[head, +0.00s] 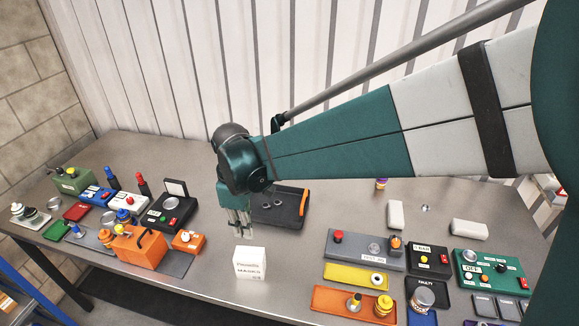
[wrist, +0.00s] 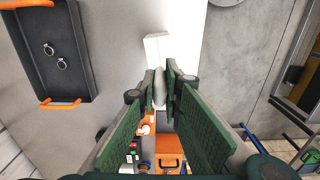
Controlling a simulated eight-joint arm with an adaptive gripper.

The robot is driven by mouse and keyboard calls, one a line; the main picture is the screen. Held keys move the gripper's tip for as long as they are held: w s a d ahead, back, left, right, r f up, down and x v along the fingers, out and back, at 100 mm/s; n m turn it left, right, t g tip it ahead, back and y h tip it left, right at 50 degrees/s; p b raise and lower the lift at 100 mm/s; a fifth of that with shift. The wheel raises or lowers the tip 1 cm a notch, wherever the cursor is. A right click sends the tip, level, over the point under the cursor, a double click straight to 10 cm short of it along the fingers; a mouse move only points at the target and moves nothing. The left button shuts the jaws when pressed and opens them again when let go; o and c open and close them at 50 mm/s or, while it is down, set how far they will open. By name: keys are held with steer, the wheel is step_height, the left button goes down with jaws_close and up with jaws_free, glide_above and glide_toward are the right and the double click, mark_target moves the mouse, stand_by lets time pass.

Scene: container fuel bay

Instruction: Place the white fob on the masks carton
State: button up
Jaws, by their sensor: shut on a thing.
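The masks carton (head: 249,263) is a small white box with printed lettering on its front, upright near the front middle of the table. A white box face, likely the carton (wrist: 157,47), shows just beyond my fingertips in the wrist view. My gripper (head: 240,231) points down, a little behind and left of the carton in the head view. In the wrist view my gripper (wrist: 160,90) is shut on a pale, rounded piece, the white fob (wrist: 159,92). The fob is mostly hidden by the fingers. It appears above the table, apart from the carton.
A dark tray (head: 264,207) with orange handles and small rings lies behind my gripper. An orange toolbox-like case (head: 139,248) stands left of the carton. Grey, yellow and orange panels (head: 360,277) lie to the right. Bare table surrounds the carton.

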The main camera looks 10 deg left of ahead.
glide_above(249, 253)
steer(key=shift+f, duration=2.4)
steer(key=shift+f, duration=0.1)
steer(key=shift+f, duration=1.95)
steer(key=shift+f, duration=0.2)
steer(key=o, duration=0.7)
steer(key=shift+o, duration=0.2)
steer(key=shift+r, duration=0.2)
steer(key=shift+r, duration=6)
